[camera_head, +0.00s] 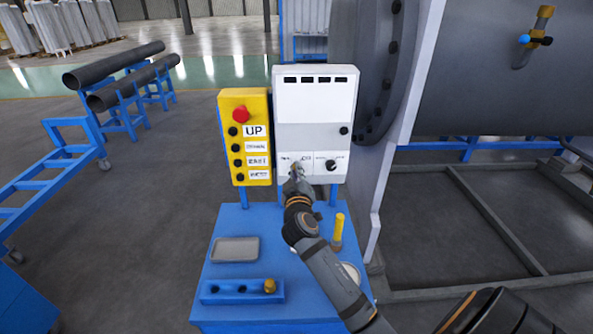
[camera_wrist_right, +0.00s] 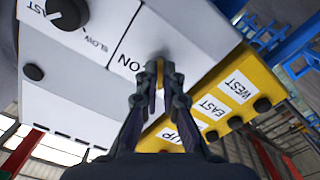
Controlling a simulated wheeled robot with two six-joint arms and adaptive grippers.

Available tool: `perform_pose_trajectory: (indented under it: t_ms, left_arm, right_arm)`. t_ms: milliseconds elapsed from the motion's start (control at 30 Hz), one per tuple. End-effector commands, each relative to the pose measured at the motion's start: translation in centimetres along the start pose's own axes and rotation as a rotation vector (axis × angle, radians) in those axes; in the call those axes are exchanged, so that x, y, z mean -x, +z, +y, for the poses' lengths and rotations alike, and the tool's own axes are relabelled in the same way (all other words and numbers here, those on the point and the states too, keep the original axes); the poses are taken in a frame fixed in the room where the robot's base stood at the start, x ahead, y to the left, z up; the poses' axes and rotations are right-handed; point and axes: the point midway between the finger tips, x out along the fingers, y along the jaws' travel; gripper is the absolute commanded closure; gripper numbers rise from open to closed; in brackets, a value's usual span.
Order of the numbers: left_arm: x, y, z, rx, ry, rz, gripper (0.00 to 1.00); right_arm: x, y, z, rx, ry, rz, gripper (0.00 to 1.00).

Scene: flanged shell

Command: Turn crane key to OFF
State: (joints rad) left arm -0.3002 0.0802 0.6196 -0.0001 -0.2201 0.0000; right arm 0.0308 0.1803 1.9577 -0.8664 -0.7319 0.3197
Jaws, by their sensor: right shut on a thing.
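The white control box (camera_head: 313,104) stands at the back of the blue table. The crane key is on its lower front, mostly hidden by my right gripper (camera_head: 296,172). In the right wrist view a small yellowish part of the key (camera_wrist_right: 157,66) shows between the fingertips of my right gripper (camera_wrist_right: 160,78), which is shut on it. The ON label (camera_wrist_right: 131,64) is beside the key. The OFF label cannot be made out, and the key's exact angle is hidden by the fingers. My left gripper is not in view.
A yellow crane pendant (camera_head: 246,150) with a red button is left of the box. A black speed knob (camera_head: 331,165) is right of the key. The blue table (camera_head: 225,217) holds a grey tray (camera_head: 235,249), a blue block (camera_head: 235,290) and a yellow-handled tool (camera_head: 338,229).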

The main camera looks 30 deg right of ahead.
Motion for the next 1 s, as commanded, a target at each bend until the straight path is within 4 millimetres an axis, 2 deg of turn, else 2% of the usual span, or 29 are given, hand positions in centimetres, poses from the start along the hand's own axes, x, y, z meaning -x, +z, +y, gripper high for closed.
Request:
perform_pose_trajectory:
  t_ms: [400, 900, 1000]
  left_arm:
    - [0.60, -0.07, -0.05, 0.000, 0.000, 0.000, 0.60]
    - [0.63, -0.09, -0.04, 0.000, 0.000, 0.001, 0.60]
    - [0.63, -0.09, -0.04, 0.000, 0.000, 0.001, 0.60]
  right_arm:
    - [0.00, -0.07, 0.03, 0.160, 0.001, 0.001, 1.00]
    - [-0.01, -0.05, 0.01, 0.176, 0.001, 0.002, 1.00]
    - [-0.01, -0.06, 0.01, 0.176, 0.001, 0.002, 0.84]
